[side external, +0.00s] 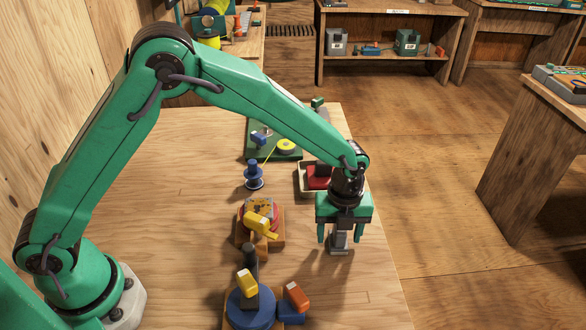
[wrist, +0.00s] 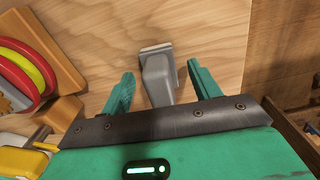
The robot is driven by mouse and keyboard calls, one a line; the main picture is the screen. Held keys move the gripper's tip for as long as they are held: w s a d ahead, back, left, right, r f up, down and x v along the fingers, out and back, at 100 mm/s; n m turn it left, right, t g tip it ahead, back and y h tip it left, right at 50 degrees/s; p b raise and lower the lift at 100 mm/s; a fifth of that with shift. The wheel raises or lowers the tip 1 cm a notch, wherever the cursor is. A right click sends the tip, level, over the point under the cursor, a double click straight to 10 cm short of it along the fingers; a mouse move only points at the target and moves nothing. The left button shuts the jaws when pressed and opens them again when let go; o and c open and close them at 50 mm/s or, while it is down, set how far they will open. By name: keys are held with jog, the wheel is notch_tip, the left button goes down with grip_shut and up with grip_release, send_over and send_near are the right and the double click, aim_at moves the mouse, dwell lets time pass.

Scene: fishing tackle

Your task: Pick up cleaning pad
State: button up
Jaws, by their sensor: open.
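A grey block-like piece with a paler flat end, which appears to be the cleaning pad (side external: 339,246), stands on the wooden table near its right edge. It also shows in the wrist view, where the cleaning pad (wrist: 157,78) lies between the fingers. My gripper (side external: 340,236) is open, pointing down over it, with one green finger on each side. In the wrist view my gripper (wrist: 161,72) shows a gap between each finger and the grey piece. Its upper part is partly hidden by the gripper in the side view.
Left of the gripper is a wooden holder (side external: 268,242) with a yellow-handled piece. Nearer the front are a blue round base (side external: 250,309) and an orange-topped piece (side external: 297,297). A tray with a red item (side external: 318,177) stands behind. The table's right edge (side external: 396,270) is close.

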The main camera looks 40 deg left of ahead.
dwell(0.4)
jog(key=c, duration=1.1)
jog(key=shift+r, duration=0.15)
jog(key=shift+r, duration=0.55)
jog(key=r, duration=0.3)
jog(key=shift+s+d+r, duration=0.1)
jog(key=shift+s+d, duration=0.1)
jog(key=s+d+r, duration=0.1)
jog(key=s+r, duration=0.1)
jog(key=s, duration=0.1)
jog(key=s+d+r, duration=0.2)
jog(key=s, duration=0.1)
jog(key=s+d+r, duration=0.2)
jog(key=s, duration=0.1)
jog(key=shift+s+d+r, duration=0.25)
jog(key=shift+s, duration=0.1)
